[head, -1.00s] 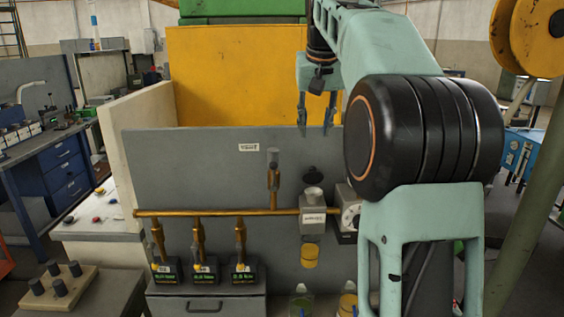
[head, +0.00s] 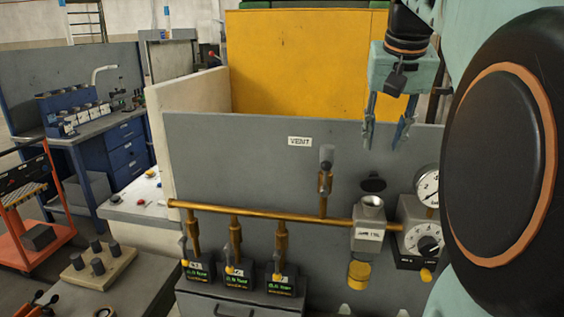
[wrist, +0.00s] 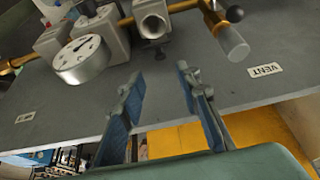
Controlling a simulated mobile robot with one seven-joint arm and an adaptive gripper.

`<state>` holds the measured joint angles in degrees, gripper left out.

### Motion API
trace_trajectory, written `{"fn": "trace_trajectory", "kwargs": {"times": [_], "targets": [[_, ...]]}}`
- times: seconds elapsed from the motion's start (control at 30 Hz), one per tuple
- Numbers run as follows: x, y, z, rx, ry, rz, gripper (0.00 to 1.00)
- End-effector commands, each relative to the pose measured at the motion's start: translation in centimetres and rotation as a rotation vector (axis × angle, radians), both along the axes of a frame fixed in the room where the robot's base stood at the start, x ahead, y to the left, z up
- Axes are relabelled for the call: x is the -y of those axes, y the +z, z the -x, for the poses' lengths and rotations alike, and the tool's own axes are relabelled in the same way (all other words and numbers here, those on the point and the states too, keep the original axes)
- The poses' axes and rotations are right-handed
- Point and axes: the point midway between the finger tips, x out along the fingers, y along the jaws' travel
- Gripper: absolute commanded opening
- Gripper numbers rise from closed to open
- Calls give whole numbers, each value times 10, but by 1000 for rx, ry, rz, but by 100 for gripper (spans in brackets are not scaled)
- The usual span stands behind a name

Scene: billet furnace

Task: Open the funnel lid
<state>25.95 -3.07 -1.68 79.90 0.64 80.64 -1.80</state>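The funnel (head: 369,209) is a grey block with a round open mouth, mounted on the brass pipe; in the wrist view its open mouth (wrist: 152,22) shows at the top. A black disc, which looks like the funnel lid (head: 373,185), stands raised behind the mouth, against the grey panel. My gripper (head: 386,134) is open and empty, pointing down above and slightly right of the funnel and lid. In the wrist view my gripper's fingers (wrist: 160,88) are apart with nothing between them. The lid's hinge is too small to make out.
A pressure gauge (head: 428,188) and a dial box (head: 424,240) stand right of the funnel. A valve (head: 325,183) rises from the brass pipe (head: 270,216) on the left. The grey panel (head: 245,160) stands behind, with a yellow wall (head: 300,60) beyond.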

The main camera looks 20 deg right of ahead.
Motion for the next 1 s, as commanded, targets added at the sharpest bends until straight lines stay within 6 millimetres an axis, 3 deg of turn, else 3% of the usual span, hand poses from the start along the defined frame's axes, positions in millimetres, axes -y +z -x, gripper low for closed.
{"fn": "trace_trajectory", "kwargs": {"times": [0.3,0.5,0.87,1.0], "targets": [[10,-57,-20,-5,0,-2,31],[14,-78,-29,-3,1,-1,31],[15,-84,-31,-1,1,0,31],[15,-83,-31,-1,1,0,17]]}}
